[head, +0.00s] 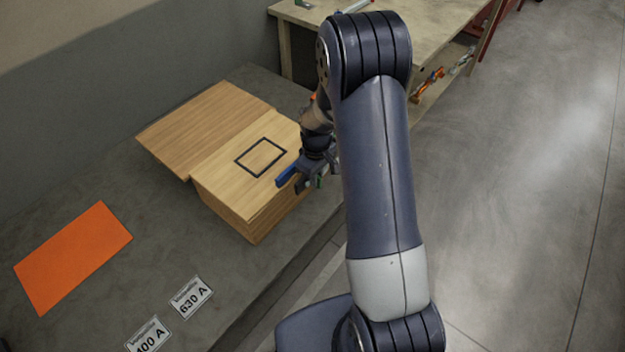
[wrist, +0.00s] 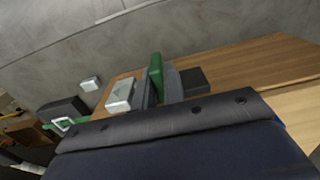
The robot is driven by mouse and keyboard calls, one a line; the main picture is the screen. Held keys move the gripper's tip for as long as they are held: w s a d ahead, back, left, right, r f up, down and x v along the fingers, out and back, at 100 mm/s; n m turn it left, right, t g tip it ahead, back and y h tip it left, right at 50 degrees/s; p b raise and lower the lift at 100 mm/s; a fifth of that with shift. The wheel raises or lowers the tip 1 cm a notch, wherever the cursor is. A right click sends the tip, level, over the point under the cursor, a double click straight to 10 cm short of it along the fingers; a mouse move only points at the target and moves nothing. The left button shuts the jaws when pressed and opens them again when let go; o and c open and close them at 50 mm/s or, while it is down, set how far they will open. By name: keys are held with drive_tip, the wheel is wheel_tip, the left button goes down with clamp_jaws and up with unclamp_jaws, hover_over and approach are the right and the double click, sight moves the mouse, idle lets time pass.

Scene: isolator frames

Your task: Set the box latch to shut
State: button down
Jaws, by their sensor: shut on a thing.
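A light wooden box (head: 232,205) stands on the grey bench, with a black square outline on its top. Its wood also shows in the wrist view (wrist: 235,66). My gripper (head: 305,182) is at the box's right side, partly hidden behind my arm. In the wrist view my gripper (wrist: 160,85) is shut on a green upright piece (wrist: 156,72), which looks like the latch handle. A dark block (wrist: 194,78) sits on the wood to its right and a pale metal block (wrist: 121,95) to its left. Whether the latch is shut cannot be told.
A wooden panel (head: 200,128) lies against the box's far left. An orange sheet (head: 72,257) and two labels, "630 A" (head: 191,297) and "400 A" (head: 148,337), lie on the bench (head: 120,215). A workbench (head: 430,30) stands behind; open floor (head: 530,200) lies right.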

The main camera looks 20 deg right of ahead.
drive_tip(key=shift+w+d, duration=0.5)
drive_tip(key=shift+d, duration=0.15)
drive_tip(key=c, duration=1.5)
unclamp_jaws()
drive_tip(key=shift+r, duration=0.15)
wheel_tip(320, 180, up, 11)
drive_tip(key=shift+f, duration=0.2)
